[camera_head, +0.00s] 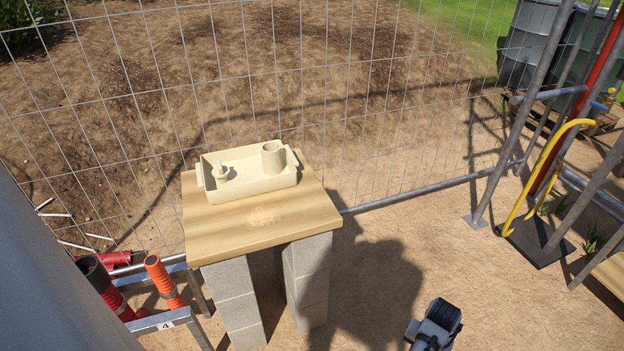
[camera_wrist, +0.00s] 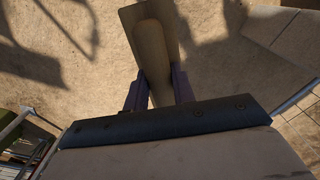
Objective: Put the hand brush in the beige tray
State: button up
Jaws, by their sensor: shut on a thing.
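The beige tray (camera_head: 262,184) rests on a wooden board in the head view. It holds a beige cylindrical cup at its right end and a small knobbed beige piece at its left. In the wrist view my gripper (camera_wrist: 158,88) is shut on the hand brush (camera_wrist: 152,42), a brown, flat, elongated thing that sticks out beyond the fingers over sandy ground. Its bristles cannot be made out. The brush is not distinguishable in the head view, where a dark part of my arm shows at the bottom, right of and apart from the board.
The board (camera_head: 245,228) stands on grey concrete block stacks (camera_head: 307,275). A wire mesh fence (camera_head: 370,120) runs close behind it. Orange and red tubes (camera_head: 163,280) on a metal frame stand at left. Scaffold poles and a yellow bow-shaped tool (camera_head: 537,175) are at right.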

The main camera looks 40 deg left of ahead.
aim_at(248, 176)
jog(key=i+l+u, duration=0.2)
jog(key=l, duration=0.15)
jog(key=l+u, duration=0.3)
jog(key=u, duration=1.05)
